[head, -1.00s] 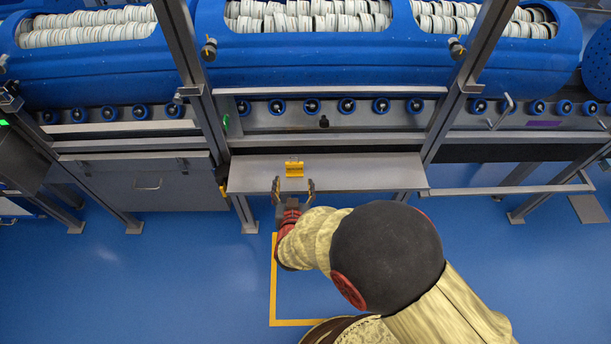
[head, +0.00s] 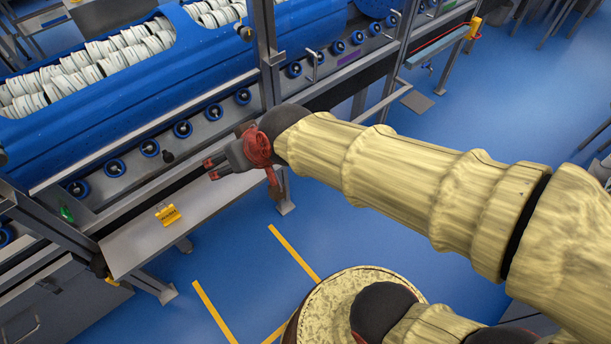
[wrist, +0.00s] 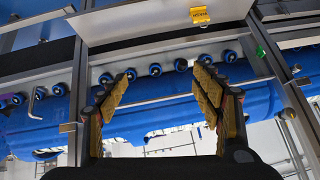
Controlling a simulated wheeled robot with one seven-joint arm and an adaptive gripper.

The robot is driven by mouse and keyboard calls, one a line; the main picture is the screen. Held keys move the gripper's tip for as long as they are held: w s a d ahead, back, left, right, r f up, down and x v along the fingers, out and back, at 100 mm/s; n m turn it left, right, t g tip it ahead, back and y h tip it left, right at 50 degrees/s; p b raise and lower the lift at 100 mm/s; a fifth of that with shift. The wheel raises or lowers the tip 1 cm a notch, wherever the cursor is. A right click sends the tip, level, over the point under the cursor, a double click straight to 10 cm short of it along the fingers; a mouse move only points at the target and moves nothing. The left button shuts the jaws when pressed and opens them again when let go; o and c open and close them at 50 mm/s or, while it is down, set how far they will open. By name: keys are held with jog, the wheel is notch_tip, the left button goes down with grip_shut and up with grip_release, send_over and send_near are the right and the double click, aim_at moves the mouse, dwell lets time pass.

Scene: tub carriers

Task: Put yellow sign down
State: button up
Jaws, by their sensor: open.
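The yellow sign (head: 167,215) with dark lettering is on the grey shelf (head: 205,200) below the blue machine, towards the shelf's left part. It also shows in the wrist view (wrist: 200,14), near the top edge. My gripper (head: 212,168) is to the right of the sign, above the shelf's right part, and clear of it. In the wrist view my gripper (wrist: 165,85) has its two yellow-padded fingers spread wide with nothing between them.
The blue machine (head: 120,105) holds rows of white tubs, with blue rollers along its front edge. A metal post (head: 268,60) stands close behind my gripper. The blue floor with yellow lines (head: 213,310) is free in front of the shelf.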

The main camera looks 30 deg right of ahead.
jog(key=s+d+r+m+g+h, duration=0.1)
jog(key=s+d+r+g+h, duration=0.1)
jog(key=s+d, duration=1)
jog(key=shift+s+r+m+h, duration=0.15)
jog(key=shift+s+m+h, duration=0.25)
jog(key=shift+s, duration=0.6)
jog(key=shift+c, duration=1)
